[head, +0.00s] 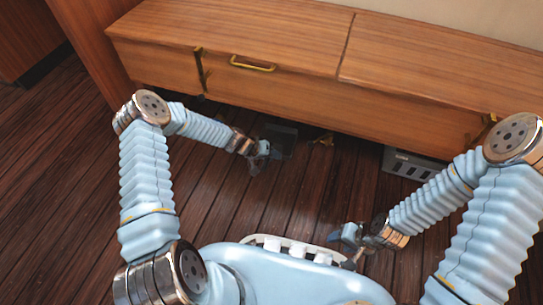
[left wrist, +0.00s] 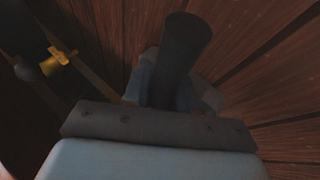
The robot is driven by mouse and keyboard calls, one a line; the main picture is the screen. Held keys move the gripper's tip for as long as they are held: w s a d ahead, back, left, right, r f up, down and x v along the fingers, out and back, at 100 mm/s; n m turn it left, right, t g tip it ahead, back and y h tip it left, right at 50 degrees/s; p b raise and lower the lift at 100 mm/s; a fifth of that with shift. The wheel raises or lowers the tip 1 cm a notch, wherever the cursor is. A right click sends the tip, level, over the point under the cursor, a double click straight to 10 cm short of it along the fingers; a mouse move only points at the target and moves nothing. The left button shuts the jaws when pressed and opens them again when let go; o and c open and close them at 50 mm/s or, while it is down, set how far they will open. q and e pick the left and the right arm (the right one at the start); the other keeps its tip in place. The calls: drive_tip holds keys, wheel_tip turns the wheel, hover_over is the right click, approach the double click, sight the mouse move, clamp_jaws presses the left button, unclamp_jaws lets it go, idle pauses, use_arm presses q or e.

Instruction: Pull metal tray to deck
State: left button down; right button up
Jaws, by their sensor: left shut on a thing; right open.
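A dark, flat-sided object that looks like the metal tray (head: 283,138) is low at the front edge of the wooden bench, over the deck planks. Its far part is in shadow, and I cannot tell how far it reaches under the bench. My left gripper (head: 260,152) is shut on its near left side, low over the deck (head: 225,185). In the left wrist view a dark grey piece (left wrist: 180,48) sticks up between the pale finger parts; I cannot tell its exact shape. My right gripper (head: 352,240) is open and empty, close to my body.
The wooden bench (head: 300,85) with a brass handle (head: 252,64) runs across the back, with a dark gap underneath. A grey slotted box (head: 412,166) sits under its right part. A small brass-coloured piece (head: 322,139) lies beside the tray. The deck in front is clear.

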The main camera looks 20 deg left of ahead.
use_arm(q)
drive_tip(key=c, duration=0.8)
unclamp_jaws()
drive_tip(key=p+v, duration=0.3)
drive_tip(key=v, duration=1.1)
drive_tip(key=shift+d, duration=0.1)
drive_tip(key=s+d+f+g+y, duration=0.1)
drive_tip(key=s+d, duration=0.3)
drive_tip(key=s, duration=0.3)
drive_tip(key=s+d+f+g+y, duration=0.1)
drive_tip(key=s+d+f+g, duration=0.15)
drive_tip(key=s, duration=0.45)
drive_tip(key=s+d+f, duration=0.1)
drive_tip(key=s+d, duration=0.4)
drive_tip(key=s, duration=0.2)
drive_tip(key=shift+g, duration=0.25)
drive_tip(key=r+p, duration=0.5)
drive_tip(key=s+r+p, duration=0.1)
drive_tip(key=r+p, duration=0.3)
drive_tip(key=p, duration=0.1)
drive_tip(key=r+p, duration=0.5)
drive_tip(key=shift+s+d+r, duration=0.1)
drive_tip(key=shift+s+r, duration=0.2)
drive_tip(key=shift+r, duration=0.05)
